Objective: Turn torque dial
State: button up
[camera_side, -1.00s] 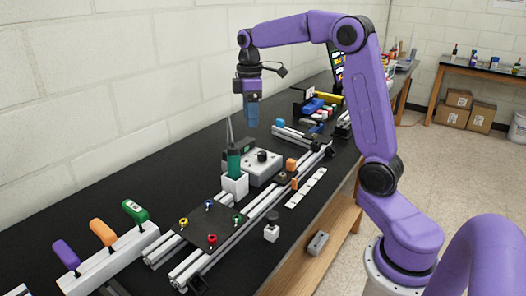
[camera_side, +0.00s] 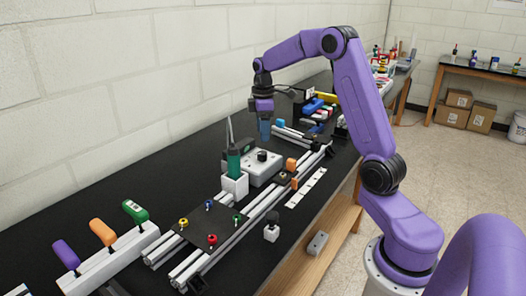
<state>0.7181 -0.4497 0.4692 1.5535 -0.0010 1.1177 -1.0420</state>
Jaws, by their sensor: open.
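The torque dial appears to be the black round knob (camera_side: 262,156) on top of a light grey box (camera_side: 254,171) in the middle of the bench. My gripper (camera_side: 265,140) points down just above and behind the knob, with its blue fingers close to it in the picture. The fingers are open and hold nothing that I can see. I cannot tell the exact gap between the fingertips and the knob. The markings on the dial are too small to read.
A green-handled tool (camera_side: 233,160) stands upright in a white holder (camera_side: 235,187) left of the box. Aluminium rails (camera_side: 255,218) run along the front. A plate with coloured knobs (camera_side: 210,222) and a rack of coloured handles (camera_side: 110,258) are nearer the camera.

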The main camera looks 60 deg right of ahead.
aim_at(263, 152)
notch_tip(263, 152, down, 8)
jog(key=shift+f, duration=0.1)
dwell(0.4)
jog(key=c, duration=1)
